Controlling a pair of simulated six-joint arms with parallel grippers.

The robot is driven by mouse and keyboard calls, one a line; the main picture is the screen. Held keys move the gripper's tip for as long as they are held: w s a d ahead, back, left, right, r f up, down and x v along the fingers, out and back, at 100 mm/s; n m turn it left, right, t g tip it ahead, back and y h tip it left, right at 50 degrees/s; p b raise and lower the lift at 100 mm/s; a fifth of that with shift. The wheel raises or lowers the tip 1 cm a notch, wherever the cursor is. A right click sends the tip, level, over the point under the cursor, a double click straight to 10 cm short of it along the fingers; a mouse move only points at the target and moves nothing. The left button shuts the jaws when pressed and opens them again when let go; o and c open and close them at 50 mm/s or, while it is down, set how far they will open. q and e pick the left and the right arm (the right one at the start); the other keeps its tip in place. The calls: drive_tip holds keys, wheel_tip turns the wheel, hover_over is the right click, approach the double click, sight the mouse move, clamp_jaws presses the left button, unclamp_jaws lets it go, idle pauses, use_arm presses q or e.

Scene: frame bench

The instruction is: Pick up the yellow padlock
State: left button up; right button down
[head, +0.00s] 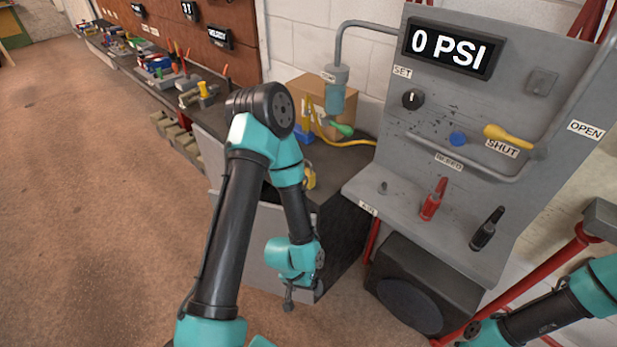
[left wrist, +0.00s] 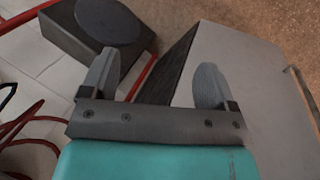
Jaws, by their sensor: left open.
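The yellow padlock (head: 309,177) is on the dark bench top beside the gauge panel, partly hidden behind my left arm in the head view. My left gripper (head: 289,294) hangs low in front of the bench cabinet, below the bench top and apart from the padlock. In the left wrist view the two fingers of my left gripper (left wrist: 153,84) are spread wide with nothing between them. The padlock does not show in that view. Part of my right arm shows at the lower right of the head view, but its gripper is out of frame.
A grey panel (head: 455,165) with a 0 PSI display, red and black handles and a yellow lever stands right of the bench. A cardboard box (head: 308,93) and a green-tipped nozzle (head: 342,129) are at the back. A dark speaker-like box (head: 412,288) is below the panel. Open floor lies left.

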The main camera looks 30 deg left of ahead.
idle(0.4)
use_arm(q)
drive_tip(key=c, duration=0.7)
drive_tip(key=shift+c, duration=0.2)
